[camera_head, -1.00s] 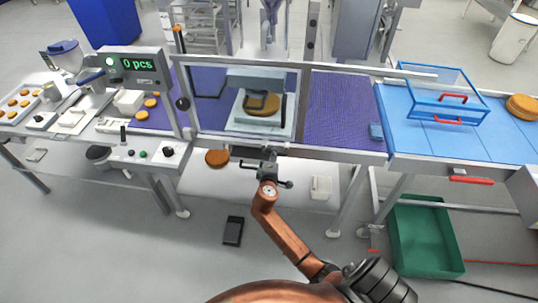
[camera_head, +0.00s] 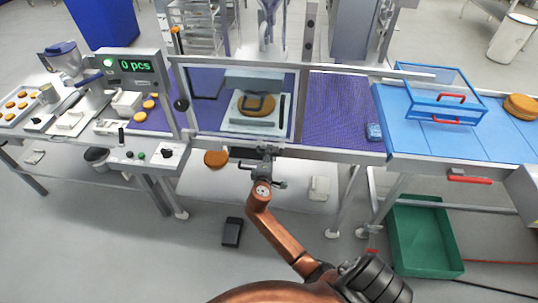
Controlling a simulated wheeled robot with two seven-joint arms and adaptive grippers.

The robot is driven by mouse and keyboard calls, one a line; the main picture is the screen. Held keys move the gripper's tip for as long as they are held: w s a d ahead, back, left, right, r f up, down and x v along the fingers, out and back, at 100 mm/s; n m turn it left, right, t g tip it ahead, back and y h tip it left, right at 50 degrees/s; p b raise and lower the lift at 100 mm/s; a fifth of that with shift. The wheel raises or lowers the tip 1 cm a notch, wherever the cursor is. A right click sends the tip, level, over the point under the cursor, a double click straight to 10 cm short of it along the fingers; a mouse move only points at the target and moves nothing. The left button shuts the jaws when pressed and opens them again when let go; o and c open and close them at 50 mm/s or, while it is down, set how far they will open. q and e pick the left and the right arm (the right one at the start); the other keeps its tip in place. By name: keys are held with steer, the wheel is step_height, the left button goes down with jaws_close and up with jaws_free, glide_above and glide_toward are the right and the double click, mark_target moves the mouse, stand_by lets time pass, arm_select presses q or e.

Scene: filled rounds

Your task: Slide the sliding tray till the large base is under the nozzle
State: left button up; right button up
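The large base (camera_head: 262,110), a brown round, lies on the pale sliding tray (camera_head: 232,123) behind the clear front guard. A dark handle-shaped part overlaps the round. The grey block (camera_head: 252,80) stands just behind the round, and a metal funnel-like part (camera_head: 267,35) is above and behind it. The nozzle tip itself I cannot make out. My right gripper (camera_head: 264,153) is at the machine's front edge, below the tray, by a dark bar (camera_head: 243,153). Its fingers are too small and dark to show whether they are closed on the bar. My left gripper is out of view.
A purple belt (camera_head: 335,105) runs on both sides of the tray. A blue table with a clear blue-framed box (camera_head: 445,97) stands at the right. Another brown round (camera_head: 215,159) shows below the front edge. A green crate (camera_head: 425,235) stands on the floor.

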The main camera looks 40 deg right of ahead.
steer(key=v, duration=1.2)
stand_by(0.4)
